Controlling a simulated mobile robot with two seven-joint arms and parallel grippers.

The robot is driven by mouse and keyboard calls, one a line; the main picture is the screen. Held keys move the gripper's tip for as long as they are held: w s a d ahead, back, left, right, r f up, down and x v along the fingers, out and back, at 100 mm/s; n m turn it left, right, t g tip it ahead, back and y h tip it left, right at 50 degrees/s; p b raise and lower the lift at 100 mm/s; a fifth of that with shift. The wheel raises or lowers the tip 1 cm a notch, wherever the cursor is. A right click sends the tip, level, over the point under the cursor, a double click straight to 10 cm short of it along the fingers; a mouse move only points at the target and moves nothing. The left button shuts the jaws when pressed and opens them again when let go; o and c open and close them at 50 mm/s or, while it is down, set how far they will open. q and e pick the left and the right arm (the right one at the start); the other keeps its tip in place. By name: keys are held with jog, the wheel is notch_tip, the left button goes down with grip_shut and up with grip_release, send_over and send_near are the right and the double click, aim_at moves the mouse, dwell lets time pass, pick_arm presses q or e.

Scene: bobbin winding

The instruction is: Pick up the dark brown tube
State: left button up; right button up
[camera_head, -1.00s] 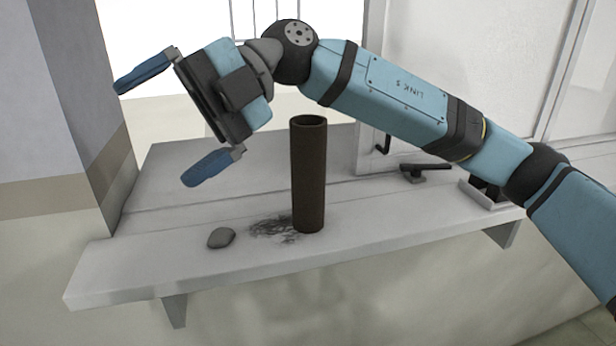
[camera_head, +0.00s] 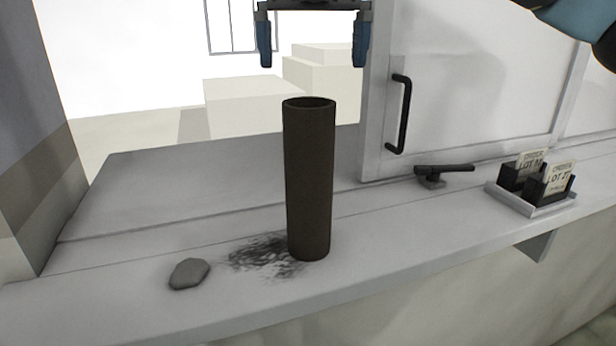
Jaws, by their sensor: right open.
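The dark brown tube (camera_head: 309,185) stands upright on the pale grey ledge, its open top end facing up. My right gripper (camera_head: 313,52) is at the top edge of the view, above the tube and apart from it. Its two blue fingers point down and are spread wide with nothing between them. Part of my right arm shows in the top right corner. My left gripper is not in view.
A grey stone (camera_head: 189,273) and a dark smudge of fibres (camera_head: 265,257) lie left of the tube. A dark latch (camera_head: 441,174) and a small tray (camera_head: 531,206) with labelled card holders sit to the right. A sliding door with a black handle (camera_head: 400,114) stands behind.

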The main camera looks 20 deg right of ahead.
aim_at(309, 124)
jog(key=f, duration=0.3)
jog(key=f+p, duration=0.1)
jog(key=f, duration=0.2)
jog(key=w+f+p, duration=0.1)
jog(key=f, duration=0.1)
jog(key=shift+f, duration=0.4)
jog(key=shift+w+f, duration=0.1)
jog(key=shift+f, duration=0.35)
jog(key=shift+c, duration=0.5)
jog(key=c, duration=1.1)
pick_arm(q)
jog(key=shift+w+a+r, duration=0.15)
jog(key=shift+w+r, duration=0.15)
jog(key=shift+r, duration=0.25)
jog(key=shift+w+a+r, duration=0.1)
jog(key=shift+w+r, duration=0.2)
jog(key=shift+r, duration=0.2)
pick_arm(e)
jog(key=shift+c, duration=0.3)
jog(key=shift+r, duration=0.15)
